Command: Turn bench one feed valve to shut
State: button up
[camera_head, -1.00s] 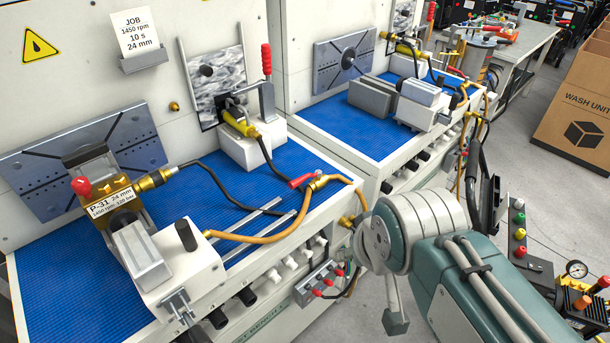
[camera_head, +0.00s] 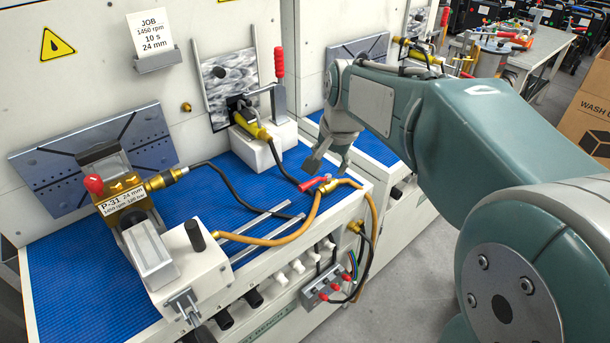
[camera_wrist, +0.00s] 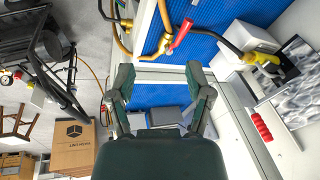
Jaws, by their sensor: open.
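The feed valve is a brass fitting (camera_head: 334,187) with a red lever (camera_head: 312,184) at the right front of the near bench's blue mat. The lever points left and slightly down from the brass body. An orange hose and a black hose run close to it. My gripper (camera_head: 328,163) is just behind and above the valve, open and empty. In the wrist view my gripper (camera_wrist: 160,82) has its two fingers spread, and the red lever (camera_wrist: 181,34) shows beyond the fingertips, with the brass body (camera_wrist: 165,44) beside it. Neither finger visibly touches the lever.
A clamp fixture (camera_head: 180,263) with a brass pump labelled P-31 stands at the left on the blue mat (camera_head: 85,295). Two metal rails (camera_head: 262,228) lie near the hoses. A white block with a yellow connector (camera_head: 249,127) stands behind.

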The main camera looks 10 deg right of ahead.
aim_at(308, 182)
jog(key=w+f+m+g, duration=0.1)
jog(key=w+f+m, duration=0.1)
jog(key=w+f, duration=0.3)
jog(key=w+f+m, duration=0.2)
jog(key=w+f, duration=0.1)
jog(key=w, duration=0.4)
jog(key=x, duration=1)
jog(key=shift+s+a+f, duration=0.1)
jog(key=shift+a+f, duration=0.1)
jog(key=shift+a, duration=0.2)
grip_shut()
